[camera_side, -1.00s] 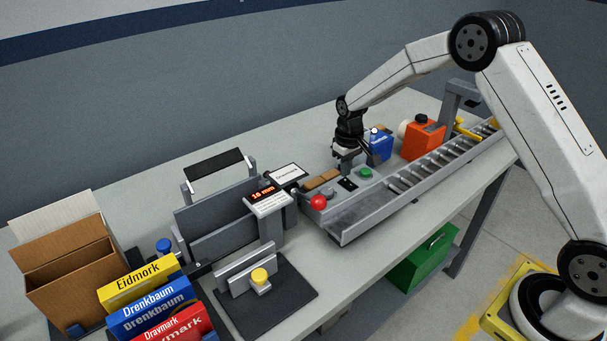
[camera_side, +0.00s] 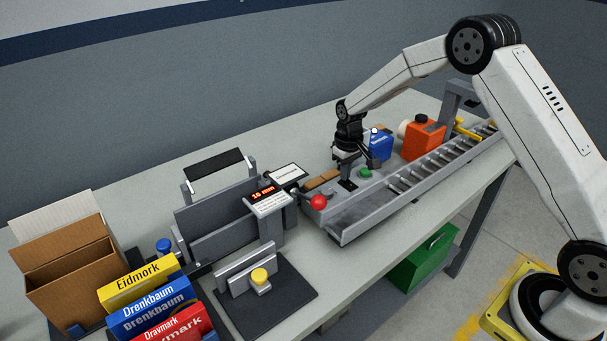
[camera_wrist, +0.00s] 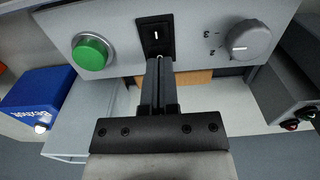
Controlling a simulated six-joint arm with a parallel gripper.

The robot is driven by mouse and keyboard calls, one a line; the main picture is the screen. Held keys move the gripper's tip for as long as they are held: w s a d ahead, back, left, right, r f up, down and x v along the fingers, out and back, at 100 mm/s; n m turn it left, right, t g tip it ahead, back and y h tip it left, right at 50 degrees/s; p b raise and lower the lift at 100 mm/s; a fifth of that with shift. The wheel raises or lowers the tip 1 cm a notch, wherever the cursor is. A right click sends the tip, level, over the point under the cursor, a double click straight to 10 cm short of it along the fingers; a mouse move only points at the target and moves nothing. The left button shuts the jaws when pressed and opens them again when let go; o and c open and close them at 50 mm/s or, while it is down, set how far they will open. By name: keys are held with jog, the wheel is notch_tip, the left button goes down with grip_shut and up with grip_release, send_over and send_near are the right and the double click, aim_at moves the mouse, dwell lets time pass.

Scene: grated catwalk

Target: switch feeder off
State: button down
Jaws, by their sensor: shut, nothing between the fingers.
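The feeder's control panel (camera_wrist: 200,30) fills the upper part of the wrist view. Its black rocker switch (camera_wrist: 155,36) carries a white line mark. A green button (camera_wrist: 92,52) is to its left and a grey dial (camera_wrist: 250,40) to its right. My gripper (camera_wrist: 159,62) is shut and empty, its fingertips at the lower edge of the switch; I cannot tell whether they touch it.
A roller conveyor chute (camera_side: 360,217) runs along the panel's front side. A blue box (camera_side: 380,147) and an orange box (camera_side: 424,139) stand close behind the gripper. A grey display reading 16 mm (camera_side: 268,203) stands to the left.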

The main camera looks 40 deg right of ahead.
aim_at(346, 183)
jog(key=shift+f, duration=0.4)
dwell(0.3)
jog(key=shift+r, duration=3.55)
jog(key=shift+s+a+r, duration=0.15)
jog(key=shift+s+a, duration=0.05)
jog(key=shift+s, duration=0.2)
jog(key=s+a+r+t, duration=0.1)
jog(key=s+a, duration=0.2)
jog(key=s, duration=0.8)
jog(key=s+a+t, duration=0.1)
jog(key=s+a, duration=0.2)
jog(key=s, duration=0.9)
jog(key=shift+a+r+t, duration=0.2)
jog(key=shift+r+t, duration=0.1)
jog(key=shift+r, duration=0.05)
